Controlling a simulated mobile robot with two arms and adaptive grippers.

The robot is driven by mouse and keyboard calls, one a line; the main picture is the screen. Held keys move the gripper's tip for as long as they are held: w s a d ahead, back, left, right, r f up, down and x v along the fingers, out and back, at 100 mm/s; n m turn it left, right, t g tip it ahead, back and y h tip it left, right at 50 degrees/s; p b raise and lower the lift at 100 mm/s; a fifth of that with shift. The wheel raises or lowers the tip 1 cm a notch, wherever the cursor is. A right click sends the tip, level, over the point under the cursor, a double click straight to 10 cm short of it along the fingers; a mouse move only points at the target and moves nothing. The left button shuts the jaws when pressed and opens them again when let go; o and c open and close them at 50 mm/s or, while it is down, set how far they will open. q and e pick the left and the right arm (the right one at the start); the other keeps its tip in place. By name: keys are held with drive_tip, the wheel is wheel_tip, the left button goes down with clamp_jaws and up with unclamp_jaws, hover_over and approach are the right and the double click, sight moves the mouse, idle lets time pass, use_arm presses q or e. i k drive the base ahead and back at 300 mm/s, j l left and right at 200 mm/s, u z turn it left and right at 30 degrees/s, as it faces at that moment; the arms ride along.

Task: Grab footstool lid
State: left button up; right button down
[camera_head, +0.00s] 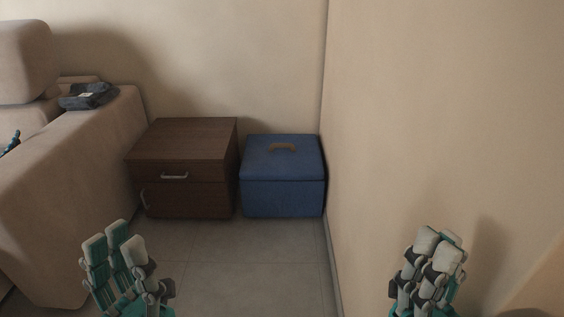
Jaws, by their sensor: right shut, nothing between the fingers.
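The blue footstool (283,198) stands on the floor in the back corner, against the right wall. My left gripper (122,250) is at the bottom left, open and empty, well in front of the footstool. My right gripper (435,250) is at the bottom right with its fingers together, holding nothing. Both are apart from the footstool and the lid.
A dark brown nightstand (185,160) with metal handles stands just left of the footstool. A beige sofa (80,190) fills the left, with folded dark clothing (88,96) on its arm. The wall (440,120) bounds the right. Tiled floor (240,270) in front is clear.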

sight(294, 157)
drive_tip(key=i+j, duration=0.2)
drive_tip(key=j, duration=0.15)
drive_tip(key=i+j, duration=0.15)
drive_tip(key=j, duration=0.25)
drive_tip(key=i+j+z, duration=0.1)
drive_tip(key=j, duration=0.25)
drive_tip(key=i+z, duration=0.15)
drive_tip(key=i, duration=0.9)
drive_tip(key=i+j+z, duration=0.1)
drive_tip(key=i, duration=0.95)
drive_tip(key=i+l, duration=0.15)
drive_tip(key=i, duration=0.25)
